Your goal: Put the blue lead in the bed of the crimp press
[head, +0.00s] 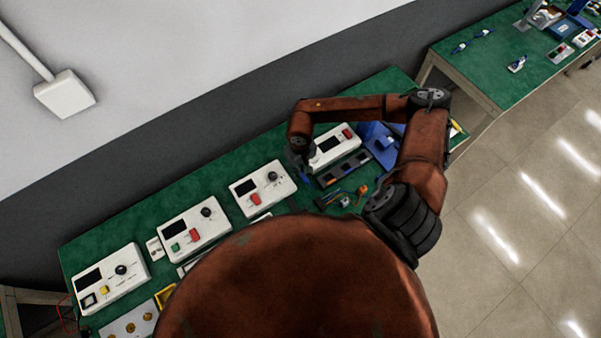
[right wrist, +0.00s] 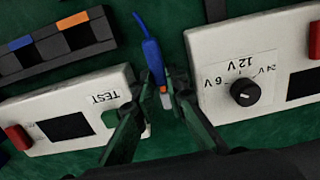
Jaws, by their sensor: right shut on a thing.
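My right gripper (right wrist: 164,84) is shut on the blue lead (right wrist: 149,48), a thin blue piece with an orange and pale end between the fingertips. The lead's thin tip points away, up the right wrist view. The gripper holds it over the green bench, between two white instrument boxes. In the head view my right gripper (head: 303,176) is small and dark, beside the box with a red button. A blue fixture (head: 378,136) stands to its right, partly behind my arm; I cannot tell whether it is the crimp press. My left gripper is not in view.
White boxes with screens and knobs (head: 194,228) stand in a row along the green bench. A dark slotted rack (right wrist: 57,43) with blue and orange marks lies near the gripper. Small coloured parts (head: 345,198) lie nearby. A second bench (head: 490,68) stands at the upper right.

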